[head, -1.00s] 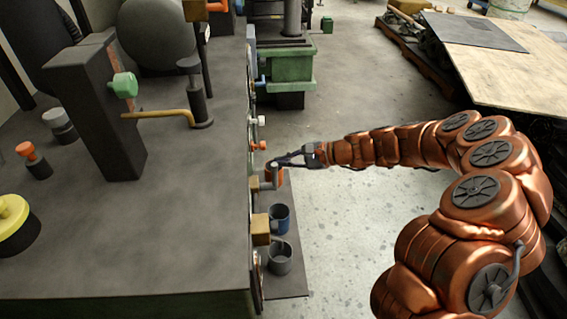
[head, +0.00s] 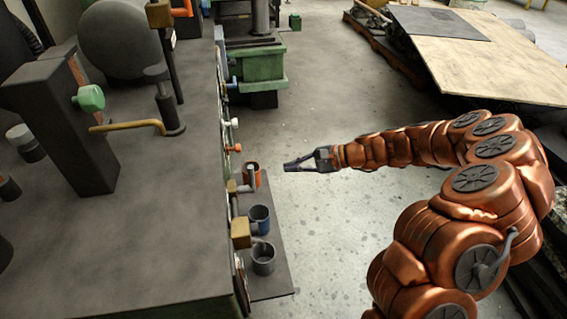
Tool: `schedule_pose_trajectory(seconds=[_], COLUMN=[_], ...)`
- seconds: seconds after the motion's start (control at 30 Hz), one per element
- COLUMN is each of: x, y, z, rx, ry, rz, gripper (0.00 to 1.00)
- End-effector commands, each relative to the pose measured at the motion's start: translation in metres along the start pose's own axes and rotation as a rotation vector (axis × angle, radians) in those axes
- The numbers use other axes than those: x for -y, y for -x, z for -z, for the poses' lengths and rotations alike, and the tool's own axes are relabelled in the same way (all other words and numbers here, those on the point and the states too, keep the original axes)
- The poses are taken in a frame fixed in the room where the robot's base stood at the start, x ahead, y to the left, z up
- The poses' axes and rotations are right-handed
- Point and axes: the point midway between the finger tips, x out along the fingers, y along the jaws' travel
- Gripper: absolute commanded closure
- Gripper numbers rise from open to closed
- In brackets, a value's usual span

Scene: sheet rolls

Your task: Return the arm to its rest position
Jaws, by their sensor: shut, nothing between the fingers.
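My copper-coloured arm (head: 440,150) comes in from the lower right of the head view and reaches left above the concrete floor. My dark gripper (head: 288,167) is at its end, shut and empty. It is to the right of a low dark shelf at the side of the big machine, apart from the cups there.
The shelf (head: 272,278) holds an orange-red cup (head: 252,171), a blue cup (head: 260,218) and a grey cup (head: 263,259). The machine's dark top (head: 150,240) fills the left. A wooden sheet (head: 490,60) lies on a stack at the upper right. Floor (head: 330,240) below my arm is clear.

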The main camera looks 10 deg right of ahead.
Motion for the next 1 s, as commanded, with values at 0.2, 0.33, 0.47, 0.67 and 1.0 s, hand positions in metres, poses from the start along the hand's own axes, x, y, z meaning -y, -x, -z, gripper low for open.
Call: schedule_pose_trajectory(seconds=[0.2,0.33,0.47,0.67,1.0], x=[-0.002,-0.002,-0.002,-0.002,-0.019], y=[0.004,0.003,0.003,0.003,-0.002], z=[0.001,0.001,0.001,-0.003,-0.098], rx=[0.000,0.000,0.000,0.003,0.062], ry=[0.000,0.000,0.000,0.009,0.283], rz=[-0.001,-0.001,-0.001,-0.007,-0.221], gripper=[1.00,1.00,1.00,1.00,1.00])
